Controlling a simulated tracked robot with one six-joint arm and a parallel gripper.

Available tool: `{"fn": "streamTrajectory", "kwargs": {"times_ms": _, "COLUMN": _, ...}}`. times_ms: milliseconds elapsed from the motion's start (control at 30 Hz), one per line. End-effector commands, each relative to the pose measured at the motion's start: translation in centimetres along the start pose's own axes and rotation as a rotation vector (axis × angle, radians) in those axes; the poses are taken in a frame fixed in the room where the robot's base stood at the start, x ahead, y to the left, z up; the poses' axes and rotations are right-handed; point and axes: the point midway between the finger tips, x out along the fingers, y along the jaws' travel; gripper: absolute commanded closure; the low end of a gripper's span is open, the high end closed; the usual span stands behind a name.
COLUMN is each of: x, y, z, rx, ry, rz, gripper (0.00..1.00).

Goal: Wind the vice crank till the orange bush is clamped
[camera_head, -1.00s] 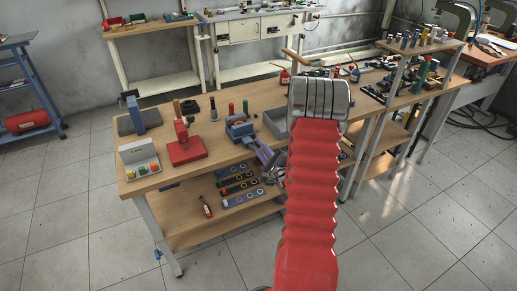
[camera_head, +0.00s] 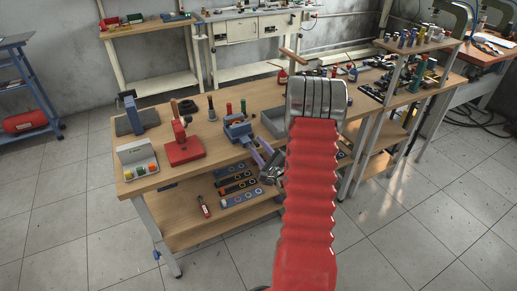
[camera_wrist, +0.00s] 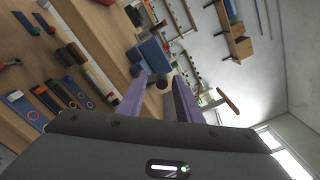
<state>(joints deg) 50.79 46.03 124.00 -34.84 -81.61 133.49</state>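The blue vice (camera_head: 236,128) stands near the front edge of the wooden workbench, and also shows in the wrist view (camera_wrist: 149,54). A dark round end (camera_wrist: 161,84), apparently part of the crank, lies between and beyond my finger tips in the wrist view. My gripper (camera_head: 257,150) is at the bench's front edge, just right of and in front of the vice. Its two purple fingers are apart in the wrist view (camera_wrist: 159,80), with nothing seen held between them. I cannot make out the orange bush or the vice's jaw gap.
A red press (camera_head: 184,148) and a sorting box (camera_head: 137,158) with coloured pieces stand left on the workbench (camera_head: 215,154). A grey bin (camera_head: 272,122) is right of the vice. My red arm covers part of the bench.

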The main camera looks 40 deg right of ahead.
Motion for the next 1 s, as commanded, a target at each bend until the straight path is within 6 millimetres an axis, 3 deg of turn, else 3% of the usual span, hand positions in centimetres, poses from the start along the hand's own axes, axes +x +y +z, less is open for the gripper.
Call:
{"fn": "streamTrajectory", "kwargs": {"times_ms": 267, "x": -1.2, "y": -0.1, "z": 0.0, "rx": -0.001, "ry": 0.0, "rz": -0.001, "gripper": 0.68}}
{"fn": "streamTrajectory", "kwargs": {"times_ms": 1000, "x": -12.7, "y": 0.1, "z": -0.1, "rx": 0.001, "ry": 0.003, "rz": 0.0, "gripper": 0.68}}
